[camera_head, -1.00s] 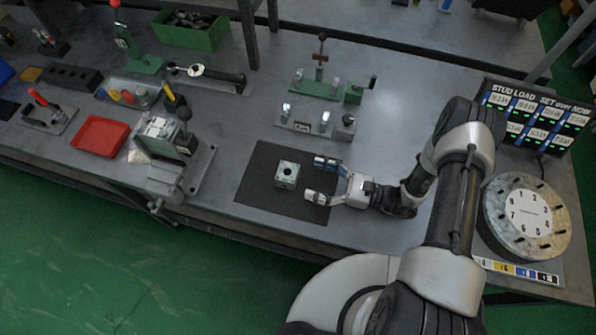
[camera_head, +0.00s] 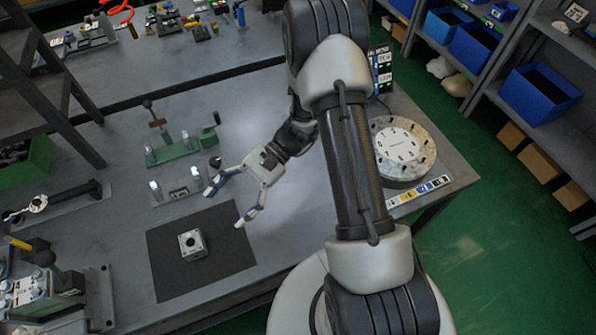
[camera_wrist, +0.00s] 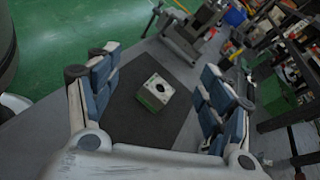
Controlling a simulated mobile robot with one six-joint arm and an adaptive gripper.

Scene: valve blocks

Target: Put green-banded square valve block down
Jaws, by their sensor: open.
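Clamp fixtures with a green base (camera_head: 180,147) and a grey base (camera_head: 180,192) stand behind the mat. A round numbered dial (camera_head: 402,150) lies right of my arm. The bench between mat and dial is mostly clear.

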